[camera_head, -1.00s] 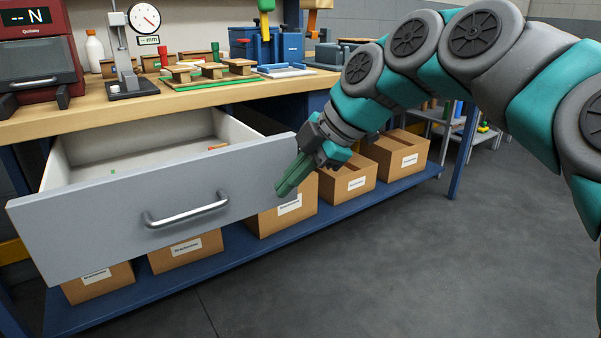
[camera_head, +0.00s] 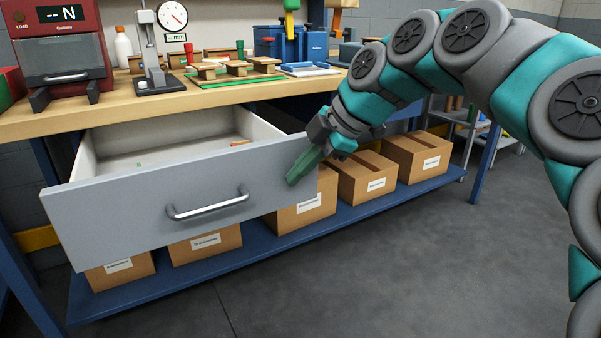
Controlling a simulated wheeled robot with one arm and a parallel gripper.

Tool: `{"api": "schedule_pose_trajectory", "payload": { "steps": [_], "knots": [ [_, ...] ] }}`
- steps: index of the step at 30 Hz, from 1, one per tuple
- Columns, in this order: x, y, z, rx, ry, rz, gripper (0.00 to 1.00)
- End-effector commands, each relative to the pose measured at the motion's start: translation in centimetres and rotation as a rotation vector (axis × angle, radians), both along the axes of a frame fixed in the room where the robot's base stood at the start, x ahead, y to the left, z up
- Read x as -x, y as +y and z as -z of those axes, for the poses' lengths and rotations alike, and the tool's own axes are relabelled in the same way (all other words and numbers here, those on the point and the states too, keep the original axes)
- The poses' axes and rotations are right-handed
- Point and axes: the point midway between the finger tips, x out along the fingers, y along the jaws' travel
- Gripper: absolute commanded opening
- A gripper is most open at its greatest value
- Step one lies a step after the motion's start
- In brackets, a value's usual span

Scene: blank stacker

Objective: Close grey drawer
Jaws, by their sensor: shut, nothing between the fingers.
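The grey drawer (camera_head: 120,218) is pulled out from under the wooden workbench, with its white inside showing and a few small pieces lying in it. Its silver bar handle (camera_head: 208,205) is on the middle of the front. My gripper (camera_head: 294,178), with green fingers, is shut and empty. Its fingertips are at the right end of the drawer front, to the right of the handle. I cannot tell whether they touch the front.
Several cardboard boxes (camera_head: 361,186) stand on the blue lower shelf (camera_head: 330,218). The bench top (camera_head: 108,118) holds a red tester (camera_head: 75,28), a dial gauge (camera_head: 172,16) and wooden parts. The grey floor (camera_head: 400,270) in front is clear.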

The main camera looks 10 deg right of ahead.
Motion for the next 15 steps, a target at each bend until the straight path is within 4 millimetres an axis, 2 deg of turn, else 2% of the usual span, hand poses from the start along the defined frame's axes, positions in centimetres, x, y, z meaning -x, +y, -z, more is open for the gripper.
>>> {"api": "schedule_pose_trajectory", "payload": {
  "steps": [5,15],
  "knots": [
    [-2.5,0.8,-0.1,0.000,0.002,-0.001,0.00],
    [-10.0,2.9,-0.1,0.001,0.002,-0.001,0.00]
  ]
}}
